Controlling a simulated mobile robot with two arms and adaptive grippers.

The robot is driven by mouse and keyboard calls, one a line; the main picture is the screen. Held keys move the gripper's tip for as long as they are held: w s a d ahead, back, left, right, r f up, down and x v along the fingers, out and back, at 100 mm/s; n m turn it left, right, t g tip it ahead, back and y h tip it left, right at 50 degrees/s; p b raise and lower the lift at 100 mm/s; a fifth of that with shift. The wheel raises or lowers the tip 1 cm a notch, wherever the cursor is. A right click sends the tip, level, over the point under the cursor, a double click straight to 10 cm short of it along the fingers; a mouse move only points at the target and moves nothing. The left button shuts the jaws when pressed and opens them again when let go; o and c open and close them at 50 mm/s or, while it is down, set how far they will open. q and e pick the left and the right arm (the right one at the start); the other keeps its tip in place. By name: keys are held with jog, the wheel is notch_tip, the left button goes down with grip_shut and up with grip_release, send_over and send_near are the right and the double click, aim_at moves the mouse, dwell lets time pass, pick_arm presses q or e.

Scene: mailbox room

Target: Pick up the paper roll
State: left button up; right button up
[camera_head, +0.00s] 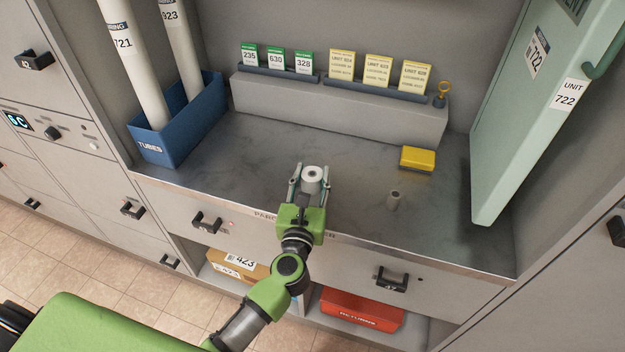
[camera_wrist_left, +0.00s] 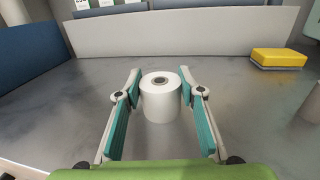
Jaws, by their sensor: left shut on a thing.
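The paper roll (camera_head: 313,182) is a short white cylinder with a dark hole in its top. It is upright at the front middle of the grey counter (camera_head: 250,165). My left gripper (camera_head: 311,174) reaches in from the front with one finger on each side of the roll, shut on it. In the left wrist view the roll (camera_wrist_left: 160,100) sits between the fingertips of the left gripper (camera_wrist_left: 160,84); I cannot tell whether its base is clear of the counter. My right gripper is not in view.
A small grey cylinder (camera_head: 394,200) and a yellow box (camera_head: 417,158) stand to the right. A blue bin (camera_head: 180,145) holding tall tubes is at left. A raised ledge (camera_head: 340,112) with cards runs behind. A pale green open door (camera_head: 500,150) bounds the right side.

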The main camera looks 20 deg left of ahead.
aim_at(310, 176)
pick_arm(q)
jog(key=shift+f, duration=0.1)
jog(key=shift+r, duration=0.25)
jog(key=r, duration=0.1)
jog(key=r+p, duration=0.2)
jog(key=shift+s+a+r, duration=0.1)
jog(key=shift+s+r, duration=0.15)
jog(key=shift+r, duration=0.05)
jog(key=s+a+r+p, duration=0.2)
jog(key=s+a+r, duration=0.3)
jog(key=s+r, duration=0.55)
jog(key=s+d+f+m+h, duration=0.1)
jog(key=s+d, duration=0.1)
jog(key=s, duration=0.4)
jog(key=s+d+f+m+h, duration=0.1)
jog(key=s+f+h, duration=0.1)
jog(key=s, duration=0.3)
jog(key=w+a+r+n+y, duration=0.1)
jog(key=w+a+n+y, duration=0.1)
jog(key=w, duration=0.7)
jog(key=shift+a+r+y, duration=0.25)
jog(key=shift+a+y, duration=0.25)
jog(key=shift+a, duration=0.15)
jog(key=shift+w, duration=0.1)
